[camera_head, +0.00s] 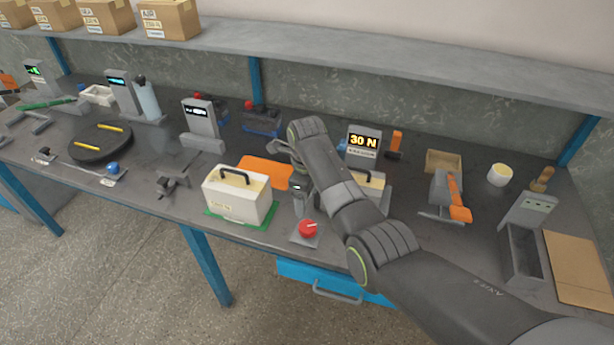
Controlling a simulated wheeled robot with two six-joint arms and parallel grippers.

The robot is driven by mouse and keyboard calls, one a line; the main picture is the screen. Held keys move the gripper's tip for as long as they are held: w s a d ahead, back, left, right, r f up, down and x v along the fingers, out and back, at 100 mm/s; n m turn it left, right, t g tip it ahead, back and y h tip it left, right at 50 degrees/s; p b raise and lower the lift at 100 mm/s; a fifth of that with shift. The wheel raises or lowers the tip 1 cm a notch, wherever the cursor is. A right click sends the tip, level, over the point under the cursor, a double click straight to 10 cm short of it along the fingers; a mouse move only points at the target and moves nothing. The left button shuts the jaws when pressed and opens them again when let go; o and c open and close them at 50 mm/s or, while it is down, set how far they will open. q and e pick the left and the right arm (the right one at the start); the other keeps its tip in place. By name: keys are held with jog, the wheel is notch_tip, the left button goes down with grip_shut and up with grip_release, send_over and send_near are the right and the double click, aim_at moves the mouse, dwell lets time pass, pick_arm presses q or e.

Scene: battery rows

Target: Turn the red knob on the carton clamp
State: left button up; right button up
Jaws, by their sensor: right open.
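The red knob (308,229) sits on a small grey plate at the front edge of the bench, with a light pointer mark on its top. My right arm comes in from the lower right and bends back down towards the bench. My right gripper (302,207) is open, just behind and above the knob, with no contact visible; its fingers show small. A grey display unit (363,144) reading "30 N" stands behind my arm. A pale carton (371,181) beside it is partly hidden by my arm, and so is most of the clamp. My left gripper is not in view.
A white box with a black handle (236,198) stands on a green mat close left of the gripper. An orange sheet (265,172) lies behind it. An orange-handled tool (456,198) and an open grey bin (521,255) are at right. A shelf with cardboard boxes (169,18) runs above.

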notch_tip(320, 180, up, 6)
jog(key=shift+r+b, duration=0.15)
jog(key=shift+b, duration=0.2)
dwell(0.7)
